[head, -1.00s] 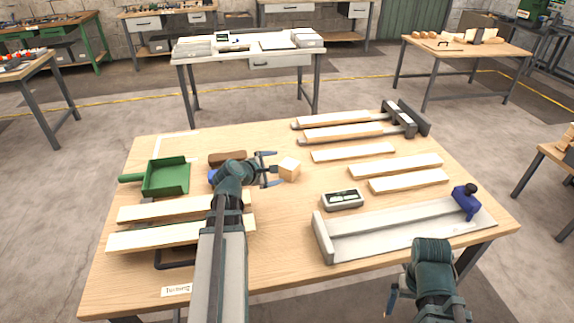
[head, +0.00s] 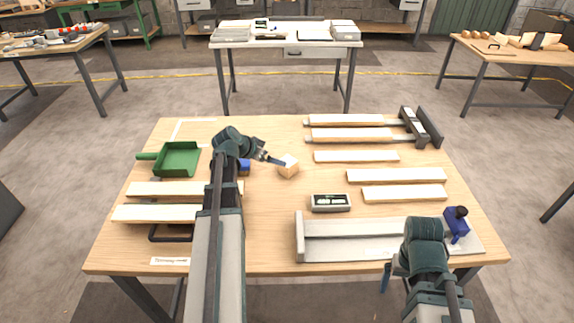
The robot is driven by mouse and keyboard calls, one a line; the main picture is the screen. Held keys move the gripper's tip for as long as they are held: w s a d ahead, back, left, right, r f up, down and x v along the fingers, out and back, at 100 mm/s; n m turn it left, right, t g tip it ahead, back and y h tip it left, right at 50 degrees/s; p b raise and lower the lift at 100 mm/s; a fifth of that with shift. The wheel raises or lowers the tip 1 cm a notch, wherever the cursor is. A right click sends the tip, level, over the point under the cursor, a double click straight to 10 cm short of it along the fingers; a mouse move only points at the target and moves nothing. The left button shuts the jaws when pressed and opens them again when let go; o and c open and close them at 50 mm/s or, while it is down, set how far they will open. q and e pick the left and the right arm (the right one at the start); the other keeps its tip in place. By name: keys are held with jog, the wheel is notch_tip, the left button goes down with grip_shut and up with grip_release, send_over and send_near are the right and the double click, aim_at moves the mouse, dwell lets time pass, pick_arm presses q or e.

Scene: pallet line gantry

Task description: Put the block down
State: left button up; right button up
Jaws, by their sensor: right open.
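The block, a small pale wooden cube (head: 288,167), shows near the middle of the table (head: 270,225). My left gripper (head: 274,159) is at its upper left side, with a dark finger reaching to the block. The view does not show whether its fingers are closed on the block, nor whether the block rests on the tabletop or hangs just above it. My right gripper (head: 393,274) is open and empty at the front right, by the table's front edge.
A green dustpan (head: 178,159) and pale boards (head: 160,213) lie left. A blue item (head: 245,167) is partly behind my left arm. A grey box (head: 330,203), wooden strips (head: 396,175), a clamp (head: 416,128) and a grey metal fixture (head: 350,240) fill the right. Bare tabletop lies around the block.

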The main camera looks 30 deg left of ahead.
aim_at(292, 163)
pick_arm(q)
jog(key=b+x, duration=0.6)
jog(key=x, duration=0.2)
jog(key=shift+a+f, duration=0.1)
jog(key=shift+f, duration=0.05)
jog(key=shift+w+f, duration=0.15)
jog(key=shift+w, duration=0.05)
jog(key=b+x, duration=0.2)
jog(key=x, duration=0.1)
jog(key=b+x, duration=0.1)
jog(key=x, duration=0.1)
jog(key=shift+w+d+b, duration=0.25)
jog(key=shift+d+b, duration=0.05)
jog(key=shift+d, duration=0.05)
jog(key=shift+r, duration=0.25)
